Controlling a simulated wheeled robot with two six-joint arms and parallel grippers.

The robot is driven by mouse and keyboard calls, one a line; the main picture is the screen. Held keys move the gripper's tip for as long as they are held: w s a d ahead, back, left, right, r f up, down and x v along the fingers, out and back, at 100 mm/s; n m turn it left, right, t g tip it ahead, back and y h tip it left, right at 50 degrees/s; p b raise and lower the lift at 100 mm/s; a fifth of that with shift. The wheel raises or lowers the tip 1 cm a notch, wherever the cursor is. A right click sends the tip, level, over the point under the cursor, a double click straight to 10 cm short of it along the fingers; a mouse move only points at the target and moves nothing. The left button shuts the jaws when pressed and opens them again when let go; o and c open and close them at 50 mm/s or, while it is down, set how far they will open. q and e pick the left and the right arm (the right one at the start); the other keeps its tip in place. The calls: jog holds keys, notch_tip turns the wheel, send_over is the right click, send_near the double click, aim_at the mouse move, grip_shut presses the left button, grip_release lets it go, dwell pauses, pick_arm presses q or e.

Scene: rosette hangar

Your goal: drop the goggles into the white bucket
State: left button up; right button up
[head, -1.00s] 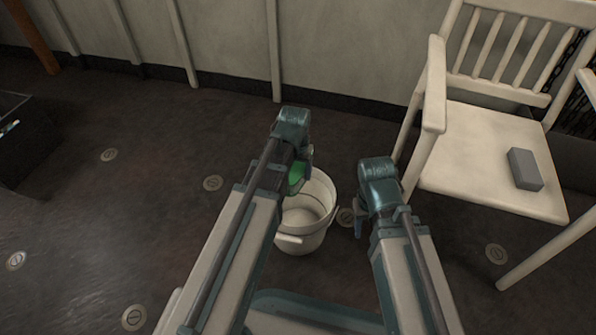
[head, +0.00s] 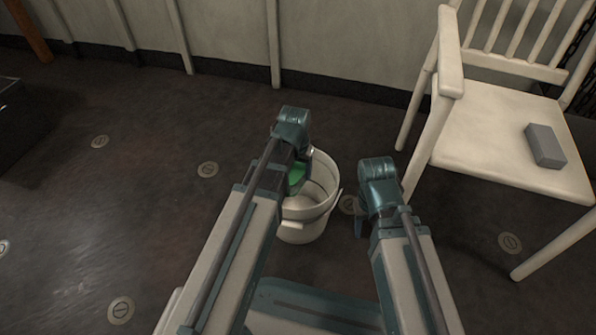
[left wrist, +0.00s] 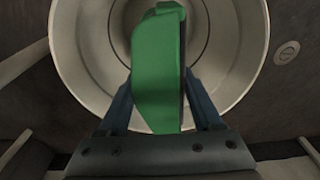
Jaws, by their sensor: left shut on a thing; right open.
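The goggles (head: 296,177) are green and are held in my left gripper (head: 303,170), partly hidden by it in the head view. In the left wrist view the green goggles (left wrist: 158,70) stand between the two fingers of my left gripper (left wrist: 160,108), which is shut on them. The white bucket (head: 304,230) stands upright on the floor; its rim also shows around the goggles in the left wrist view (left wrist: 245,75). The goggles appear over the bucket's opening. My right gripper (head: 361,224) is open and empty, to the right of the bucket.
A white chair (head: 500,125) with a grey block (head: 545,146) on its seat stands at the right. A dark box (head: 12,125) is at the left edge. A panelled wall (head: 230,45) runs along the back. The floor left of the bucket is clear.

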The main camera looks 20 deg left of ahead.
aim_at(298, 165)
pick_arm(q)
jog(key=o, duration=1.6)
notch_tip(298, 165, up, 7)
jog(key=p, duration=0.7)
jog(key=shift+r, duration=0.15)
